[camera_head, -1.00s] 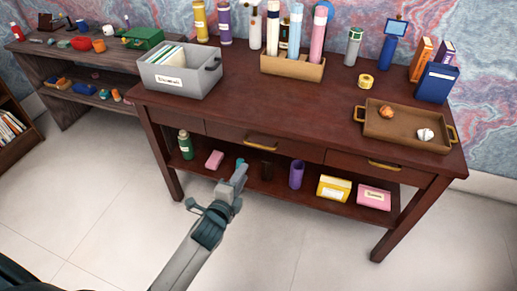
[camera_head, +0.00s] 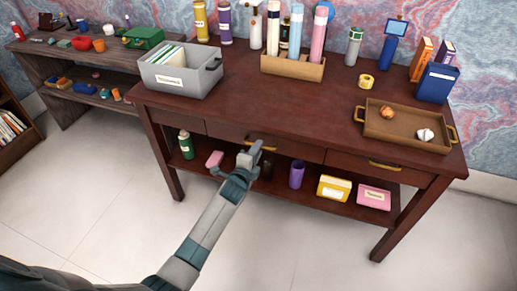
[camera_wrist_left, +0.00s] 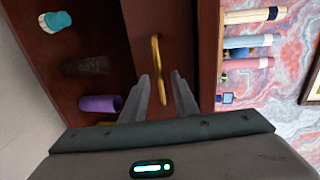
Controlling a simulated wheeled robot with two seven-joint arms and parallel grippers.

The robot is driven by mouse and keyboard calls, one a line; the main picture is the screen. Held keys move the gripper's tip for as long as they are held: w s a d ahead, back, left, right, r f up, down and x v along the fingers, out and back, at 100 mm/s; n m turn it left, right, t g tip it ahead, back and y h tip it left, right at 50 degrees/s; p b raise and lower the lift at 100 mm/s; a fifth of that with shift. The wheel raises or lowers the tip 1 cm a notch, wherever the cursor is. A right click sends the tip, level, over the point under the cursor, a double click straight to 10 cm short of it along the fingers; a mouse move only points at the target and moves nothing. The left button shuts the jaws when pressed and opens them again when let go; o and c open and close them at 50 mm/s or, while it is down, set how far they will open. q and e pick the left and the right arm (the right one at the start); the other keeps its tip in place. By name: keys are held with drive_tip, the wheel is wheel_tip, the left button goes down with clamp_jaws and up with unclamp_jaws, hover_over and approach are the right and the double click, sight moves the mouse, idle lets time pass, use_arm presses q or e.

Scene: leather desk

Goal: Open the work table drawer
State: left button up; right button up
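The dark red-brown work table (camera_head: 300,100) has a row of drawers under its top. The middle drawer (camera_head: 232,133) is shut and has a brass handle (camera_head: 267,145). The right drawer (camera_head: 350,160) is also shut, with its own brass handle (camera_head: 384,165). My left gripper (camera_head: 256,152) is at the middle drawer's handle, partly covering its left end. In the left wrist view, the gripper (camera_wrist_left: 163,88) is open, and the brass handle (camera_wrist_left: 156,60) runs lengthwise between and beyond the fingertips. Contact cannot be told. My right gripper is not in view.
The lower shelf holds a purple cup (camera_head: 297,174), a yellow box (camera_head: 334,188) and a pink box (camera_head: 374,197). A grey bin (camera_head: 185,78) and a brown tray (camera_head: 400,135) stand on the table top. The floor in front is clear.

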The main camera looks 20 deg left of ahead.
use_arm(q)
drive_tip(key=shift+x, duration=0.8)
clamp_jaws()
drive_tip(key=shift+s, duration=0.1)
